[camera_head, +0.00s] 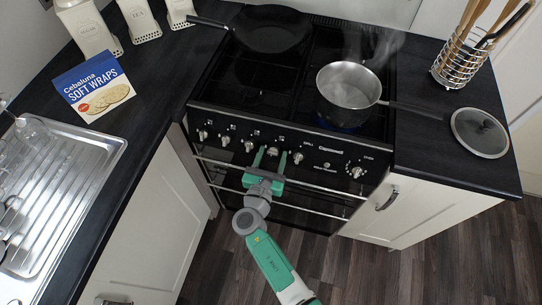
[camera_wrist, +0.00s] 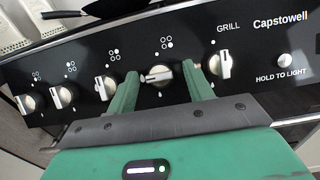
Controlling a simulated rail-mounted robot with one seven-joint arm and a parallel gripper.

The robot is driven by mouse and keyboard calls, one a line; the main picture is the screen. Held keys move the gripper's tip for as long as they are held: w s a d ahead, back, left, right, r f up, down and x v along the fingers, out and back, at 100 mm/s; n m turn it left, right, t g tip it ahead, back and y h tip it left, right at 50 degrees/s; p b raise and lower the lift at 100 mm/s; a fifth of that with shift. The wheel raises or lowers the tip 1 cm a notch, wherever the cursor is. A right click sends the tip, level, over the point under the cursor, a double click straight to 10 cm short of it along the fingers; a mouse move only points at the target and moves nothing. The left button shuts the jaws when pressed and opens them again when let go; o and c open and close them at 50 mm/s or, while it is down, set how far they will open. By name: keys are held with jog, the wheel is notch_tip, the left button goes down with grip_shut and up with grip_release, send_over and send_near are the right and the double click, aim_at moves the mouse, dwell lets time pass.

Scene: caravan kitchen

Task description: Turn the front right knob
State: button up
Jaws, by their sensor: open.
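The stove's control panel (camera_head: 325,165) carries a row of silver knobs. The knob between my fingers (camera_wrist: 157,75), fourth from the left, has its grip bar lying sideways, while its neighbours' bars stand near upright. The burner symbol (camera_wrist: 166,43) above it is too small to read surely. My green gripper (camera_head: 270,155) is open, with one finger on each side of this knob; it also shows in the wrist view (camera_wrist: 164,84). I cannot tell whether the fingers touch it. The knob labelled GRILL (camera_wrist: 221,64) is close to my right finger.
A steaming pot (camera_head: 348,84) stands at the stove's right front, with blue flame (camera_head: 337,124) beneath it. A dark pan (camera_head: 270,30) sits at the back left. A glass lid (camera_head: 479,133) lies on the right counter. Oven rails (camera_head: 310,205) run below the panel.

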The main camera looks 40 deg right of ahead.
jog(key=c, duration=1)
jog(key=shift+o, duration=0.2)
jog(key=shift+w, duration=0.1)
jog(key=shift+a+f+m+b, duration=0.1)
jog(key=shift+m+b, duration=0.2)
jog(key=m+g+b, duration=0.2)
jog(key=m, duration=0.1)
jog(key=shift+w+m+h, duration=0.1)
jog(key=shift+m+h, duration=0.3)
jog(key=m+g+b, duration=0.1)
jog(key=m, duration=0.2)
jog(key=m+g+b, duration=0.2)
jog(key=m, duration=0.1)
jog(key=shift+w+m+b, duration=0.15)
jog(key=shift+m+b, duration=0.15)
jog(key=shift+m, duration=0.1)
jog(key=m, duration=0.1)
jog(key=m+g+b, duration=0.1)
jog(key=m, duration=0.1)
jog(key=m+g+y, duration=0.1)
jog(key=m, duration=0.1)
jog(key=shift+r, duration=0.25)
jog(key=shift+r+m+g+y+b, duration=0.15)
jog(key=shift+m+g+y+b, duration=0.4)
jog(key=shift+m, duration=1.75)
jog(key=shift+y, duration=0.35)
